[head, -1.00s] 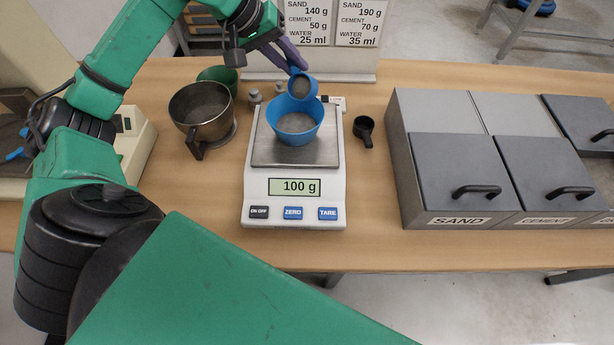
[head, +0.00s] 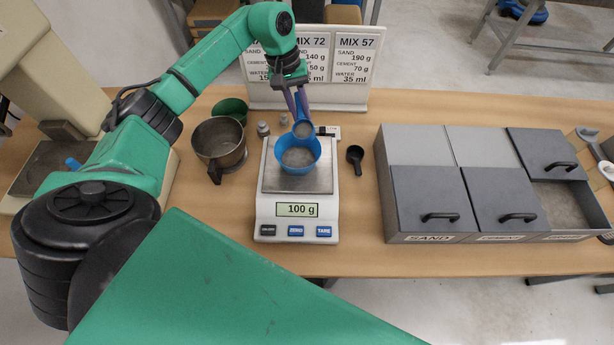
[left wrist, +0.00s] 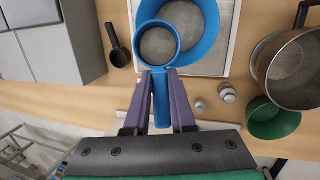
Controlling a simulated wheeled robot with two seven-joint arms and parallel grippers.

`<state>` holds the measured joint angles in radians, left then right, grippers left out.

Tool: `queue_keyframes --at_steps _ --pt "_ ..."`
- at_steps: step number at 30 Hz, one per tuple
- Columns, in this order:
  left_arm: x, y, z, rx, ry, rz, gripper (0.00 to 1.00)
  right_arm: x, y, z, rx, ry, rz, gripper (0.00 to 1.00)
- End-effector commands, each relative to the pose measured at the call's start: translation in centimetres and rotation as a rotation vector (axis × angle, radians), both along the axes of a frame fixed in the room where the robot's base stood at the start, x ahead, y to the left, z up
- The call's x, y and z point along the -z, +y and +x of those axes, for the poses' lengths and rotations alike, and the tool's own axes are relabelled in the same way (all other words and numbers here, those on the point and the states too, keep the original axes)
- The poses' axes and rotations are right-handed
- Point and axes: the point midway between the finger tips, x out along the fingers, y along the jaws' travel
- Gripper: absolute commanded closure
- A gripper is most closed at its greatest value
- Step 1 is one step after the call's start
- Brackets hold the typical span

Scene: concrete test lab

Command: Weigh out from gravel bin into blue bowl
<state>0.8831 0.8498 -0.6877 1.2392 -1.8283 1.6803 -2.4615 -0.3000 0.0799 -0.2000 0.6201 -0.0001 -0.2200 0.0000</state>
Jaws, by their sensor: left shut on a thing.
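My left gripper (head: 299,106) is shut on the handle of a blue scoop (head: 304,129), which is over the back rim of the blue bowl (head: 300,168). In the left wrist view, the scoop (left wrist: 158,42) has grey material in it, and the purple fingers (left wrist: 160,95) grip its handle. The bowl holds grey granular material and stands on the scale (head: 267,212), which reads 100 g. The third bin (head: 583,207), at the right, is uncovered at the front and shows grey contents; its label is unreadable. My right gripper is out of view.
The sand bin (head: 425,196) and cement bin (head: 500,192) have closed front lids. A black scoop (head: 355,157) lies right of the scale. A metal pot (head: 219,142), a green bowl (head: 232,107) and small weights (head: 263,129) stand left. A mix board (head: 345,95) stands behind.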

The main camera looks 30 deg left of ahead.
Motion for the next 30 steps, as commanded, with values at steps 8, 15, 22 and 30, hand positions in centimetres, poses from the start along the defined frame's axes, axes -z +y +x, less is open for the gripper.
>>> queue_keyframes --at_steps 8,15,22,30 --pt "0.89 -0.07 0.44 -0.001 0.138 0.022 1.00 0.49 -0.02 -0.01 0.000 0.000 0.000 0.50" --pt "0.88 -0.03 0.40 -0.001 0.140 0.022 1.00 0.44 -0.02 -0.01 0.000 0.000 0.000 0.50" --pt "0.88 -0.02 0.39 -0.002 0.139 0.021 1.00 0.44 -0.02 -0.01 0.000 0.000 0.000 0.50" --pt "0.87 -0.02 0.39 -0.002 0.139 0.021 1.00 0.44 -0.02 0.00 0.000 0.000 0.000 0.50"
